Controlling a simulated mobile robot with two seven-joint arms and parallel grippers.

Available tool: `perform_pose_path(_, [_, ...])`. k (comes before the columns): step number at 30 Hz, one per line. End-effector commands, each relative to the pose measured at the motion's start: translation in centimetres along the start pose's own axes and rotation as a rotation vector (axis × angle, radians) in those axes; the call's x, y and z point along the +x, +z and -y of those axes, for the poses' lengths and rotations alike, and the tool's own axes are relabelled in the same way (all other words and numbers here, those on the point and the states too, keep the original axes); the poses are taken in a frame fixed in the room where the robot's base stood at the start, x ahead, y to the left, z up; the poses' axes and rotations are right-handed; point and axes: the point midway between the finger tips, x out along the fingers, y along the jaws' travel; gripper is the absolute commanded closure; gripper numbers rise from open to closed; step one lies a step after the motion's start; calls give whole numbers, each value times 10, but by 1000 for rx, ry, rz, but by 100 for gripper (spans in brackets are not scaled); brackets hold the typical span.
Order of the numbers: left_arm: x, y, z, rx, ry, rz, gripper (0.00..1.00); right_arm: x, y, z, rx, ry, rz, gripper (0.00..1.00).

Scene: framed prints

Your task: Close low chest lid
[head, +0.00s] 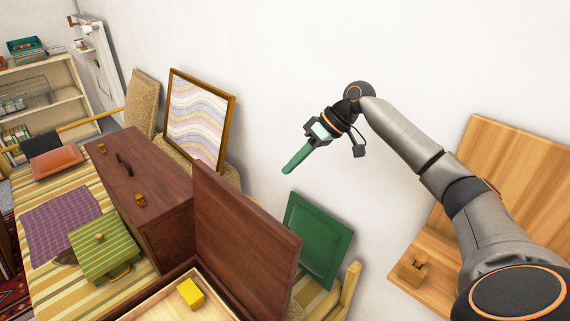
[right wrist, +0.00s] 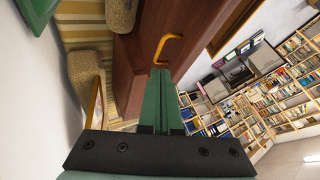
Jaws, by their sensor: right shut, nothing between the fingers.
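The low chest stands open at the bottom middle of the head view, with a pale interior (head: 165,311) and a yellow block (head: 190,293) inside. Its reddish-brown lid (head: 250,245) stands raised, close to upright, on the right side of the box. My right gripper (head: 296,160) is shut and empty, above and beyond the lid, in the air by the white wall and apart from the lid. In the right wrist view its green fingers (right wrist: 168,100) lie together, pointing toward brown wood with an orange handle. My left gripper is not in view.
A closed brown chest (head: 145,190) stands beside the low chest. A green striped box (head: 103,247) and purple cloth (head: 60,222) lie at left. A framed wavy print (head: 198,118) and a green panel (head: 318,240) lean near the wall. A wooden board (head: 515,180) is at right.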

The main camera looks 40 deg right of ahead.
Motion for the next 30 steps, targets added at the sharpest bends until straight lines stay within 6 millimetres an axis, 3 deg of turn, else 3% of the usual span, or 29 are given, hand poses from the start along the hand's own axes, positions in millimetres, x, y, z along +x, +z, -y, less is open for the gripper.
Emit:
perform_pose_path(10, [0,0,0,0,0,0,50,76,1,1,0,-3,3,100])
perform_pose_path(18, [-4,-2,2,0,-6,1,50,87,-3,32,-2,0,1,100])
perform_pose_path(30, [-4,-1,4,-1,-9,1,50,89,-3,37,0,0,1,100])
